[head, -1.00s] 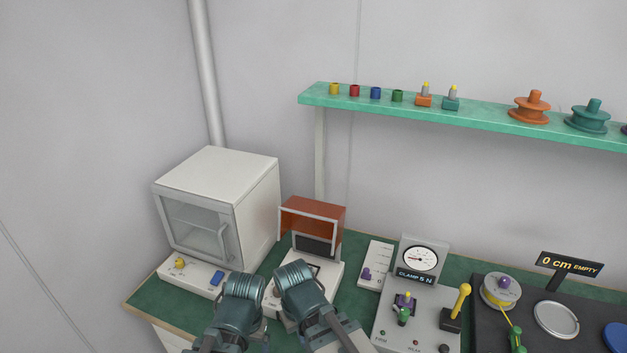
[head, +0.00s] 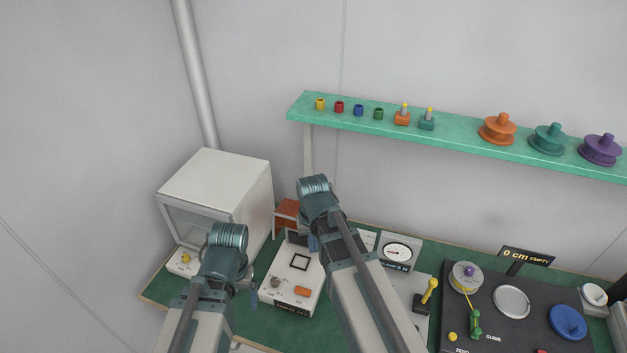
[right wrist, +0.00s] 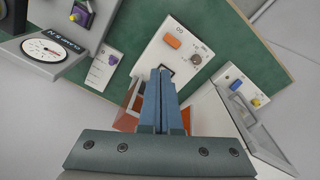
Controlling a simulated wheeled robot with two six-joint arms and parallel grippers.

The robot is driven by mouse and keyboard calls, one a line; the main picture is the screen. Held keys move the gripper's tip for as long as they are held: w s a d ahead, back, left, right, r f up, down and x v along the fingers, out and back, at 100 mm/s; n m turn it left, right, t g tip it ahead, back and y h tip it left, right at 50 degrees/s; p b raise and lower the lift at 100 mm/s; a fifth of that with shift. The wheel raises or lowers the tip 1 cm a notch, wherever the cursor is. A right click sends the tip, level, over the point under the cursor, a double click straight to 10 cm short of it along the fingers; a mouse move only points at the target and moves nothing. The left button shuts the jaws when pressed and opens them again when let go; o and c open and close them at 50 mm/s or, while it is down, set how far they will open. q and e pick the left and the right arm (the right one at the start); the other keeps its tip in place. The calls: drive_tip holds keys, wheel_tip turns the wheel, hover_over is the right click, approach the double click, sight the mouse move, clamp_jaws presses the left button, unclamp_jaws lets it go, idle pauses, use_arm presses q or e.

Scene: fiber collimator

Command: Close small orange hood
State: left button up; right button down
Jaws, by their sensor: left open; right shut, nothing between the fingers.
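The small orange hood (head: 286,213) stands raised at the back of its white base unit (head: 283,297). My right arm hides much of it in the head view. In the right wrist view, orange parts of the hood (right wrist: 133,104) show on both sides of the fingers. My right gripper (head: 312,243) is shut and empty, over the rear of the unit beside the hood; its blue fingers fill the middle of the right wrist view (right wrist: 161,95). I cannot tell whether they touch the hood. My left gripper (head: 253,294) is open, low at the unit's left side.
A white cabinet with a glass door (head: 215,200) stands close on the left. The gauge panel (head: 398,252) with a yellow lever (head: 430,290) is to the right, partly behind my right arm. A green shelf (head: 460,140) with spools runs above.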

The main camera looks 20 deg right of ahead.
use_arm(q)
wheel_tip(320, 180, up, 4)
drive_tip(key=shift+f+p, duration=0.1)
drive_tip(key=shift+p, duration=0.9)
use_arm(e)
drive_tip(key=w+d+r+m, duration=0.2)
drive_tip(key=w+d+m, duration=0.1)
drive_tip(key=w, duration=0.9)
drive_tip(key=w+d+r+m, duration=0.2)
drive_tip(key=w+d, duration=0.3)
drive_tip(key=w, duration=0.8)
drive_tip(key=shift+m+h, duration=0.3)
drive_tip(key=shift+m, duration=0.2)
use_arm(q)
drive_tip(key=shift+f, duration=0.1)
use_arm(e)
drive_tip(key=shift+f, duration=0.15)
wheel_tip(320, 180, down, 10)
drive_tip(key=w+b, duration=0.1)
drive_tip(key=b, duration=1)
use_arm(q)
wheel_tip(320, 180, down, 9)
drive_tip(key=p, duration=0.2)
use_arm(e)
drive_tip(key=s, duration=0.1)
drive_tip(key=s+a+r, duration=0.1)
drive_tip(key=s, duration=0.1)
drive_tip(key=shift+s+a+r, duration=0.1)
drive_tip(key=shift+a+r, duration=0.05)
drive_tip(key=shift+a, duration=0.15)
